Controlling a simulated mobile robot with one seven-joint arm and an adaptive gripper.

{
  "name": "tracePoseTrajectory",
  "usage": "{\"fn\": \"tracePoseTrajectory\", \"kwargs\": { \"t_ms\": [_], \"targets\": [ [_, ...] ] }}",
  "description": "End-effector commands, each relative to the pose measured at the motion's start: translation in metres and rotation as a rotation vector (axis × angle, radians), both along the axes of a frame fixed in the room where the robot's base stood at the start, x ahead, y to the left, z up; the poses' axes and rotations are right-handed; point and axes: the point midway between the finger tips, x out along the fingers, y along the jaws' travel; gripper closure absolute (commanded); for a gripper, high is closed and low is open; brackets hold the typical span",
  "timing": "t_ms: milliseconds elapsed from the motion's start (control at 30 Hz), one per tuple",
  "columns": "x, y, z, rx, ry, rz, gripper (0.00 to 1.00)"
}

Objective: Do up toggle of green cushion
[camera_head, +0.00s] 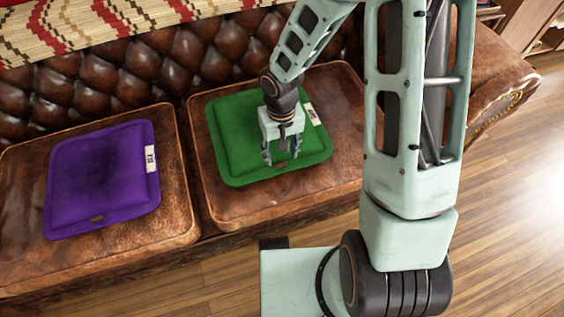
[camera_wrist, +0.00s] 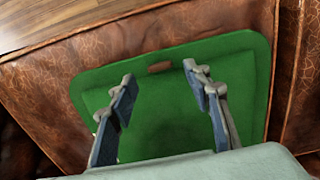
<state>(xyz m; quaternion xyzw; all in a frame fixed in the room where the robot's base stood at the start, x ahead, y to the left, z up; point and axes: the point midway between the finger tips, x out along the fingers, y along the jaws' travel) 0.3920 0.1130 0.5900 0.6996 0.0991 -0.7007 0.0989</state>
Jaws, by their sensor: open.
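The green cushion (camera_head: 232,150) lies flat on the right seat of the brown leather sofa. A small brown toggle (camera_head: 283,164) sits near its front edge; it also shows in the wrist view (camera_wrist: 160,68) close to the cushion's edge. My gripper (camera_head: 281,160) points down over the front part of the cushion. In the wrist view my gripper (camera_wrist: 158,82) has its two fingers spread, with the toggle a little beyond the gap between the tips. Nothing is between the fingers. I cannot tell whether the fingertips touch the cloth.
A purple cushion (camera_head: 100,185) with a white label and a brown toggle (camera_head: 97,218) lies on the left seat. The tufted backrest (camera_head: 150,62) rises behind, with a patterned throw (camera_head: 75,25) over it. Wooden floor (camera_head: 510,200) is clear at the right.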

Motion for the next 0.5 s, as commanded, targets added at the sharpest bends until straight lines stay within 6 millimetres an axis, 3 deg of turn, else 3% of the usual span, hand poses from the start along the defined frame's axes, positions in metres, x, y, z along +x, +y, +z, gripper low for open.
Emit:
{"fn": "tracePoseTrajectory", "kwargs": {
  "t_ms": [33, 200, 500],
  "targets": [
    [-0.001, 0.000, -0.014, -0.001, 0.003, 0.001, 0.55],
    [0.000, 0.000, -0.036, 0.000, 0.000, 0.001, 0.55],
    [0.001, 0.000, -0.046, 0.000, -0.001, -0.001, 0.55]
  ]
}}
